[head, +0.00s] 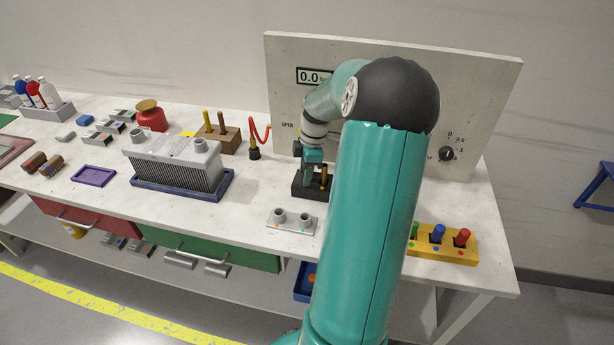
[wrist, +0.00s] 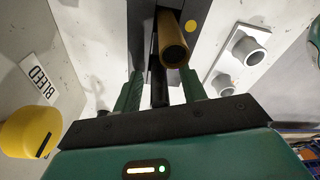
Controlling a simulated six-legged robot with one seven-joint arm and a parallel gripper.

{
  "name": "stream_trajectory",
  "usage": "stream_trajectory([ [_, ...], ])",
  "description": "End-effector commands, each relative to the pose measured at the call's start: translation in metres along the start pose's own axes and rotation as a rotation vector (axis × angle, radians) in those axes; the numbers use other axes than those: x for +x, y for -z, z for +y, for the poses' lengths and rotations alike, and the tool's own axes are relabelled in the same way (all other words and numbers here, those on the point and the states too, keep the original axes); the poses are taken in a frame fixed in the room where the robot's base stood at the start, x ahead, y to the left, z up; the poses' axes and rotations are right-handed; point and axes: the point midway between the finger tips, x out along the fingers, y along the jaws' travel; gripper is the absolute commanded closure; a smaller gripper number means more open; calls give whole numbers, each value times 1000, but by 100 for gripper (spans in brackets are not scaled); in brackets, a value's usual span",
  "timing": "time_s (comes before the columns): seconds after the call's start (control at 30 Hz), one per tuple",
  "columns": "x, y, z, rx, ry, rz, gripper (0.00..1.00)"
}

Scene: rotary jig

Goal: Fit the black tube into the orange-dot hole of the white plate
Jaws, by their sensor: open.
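My gripper (head: 313,165) is open, low over a black holder block (head: 308,190) near the middle of the bench. In the wrist view my gripper (wrist: 161,82) has its two fingers apart, with the black tube (wrist: 159,90) between them and a gap on each side. A brass-coloured tube (wrist: 173,50) stands beside it, and also shows in the head view (head: 324,177). The black tube is hidden in the head view. The white plate (head: 292,226) lies in front of the block, with two raised round sockets, the left one by an orange dot (head: 277,226).
A finned grey block (head: 175,165) in a blue tray is to the left. A wooden block (head: 220,138) with pegs stands behind. A yellow block (head: 450,245) with coloured pegs is right of my arm. An upright panel (head: 480,110) closes the back.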

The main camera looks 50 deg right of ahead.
Motion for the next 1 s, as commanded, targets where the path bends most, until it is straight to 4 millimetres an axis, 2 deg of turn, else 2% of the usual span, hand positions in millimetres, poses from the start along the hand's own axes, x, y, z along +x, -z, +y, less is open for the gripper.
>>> stream_trajectory([
  [0.07, 0, 0, 0, 0, 0, 0, 58],
  [0.1, 0, 0, 0, 0, 0, 0, 62],
  [0.3, -1, 0, 0, 0, 0, 0, 100],
  [0.67, -6, 0, 0, 1, -1, -1, 100],
  [0.77, -19, 2, 1, 1, -4, -1, 100],
  [1.0, -67, 10, 1, 0, -4, -2, 100],
])
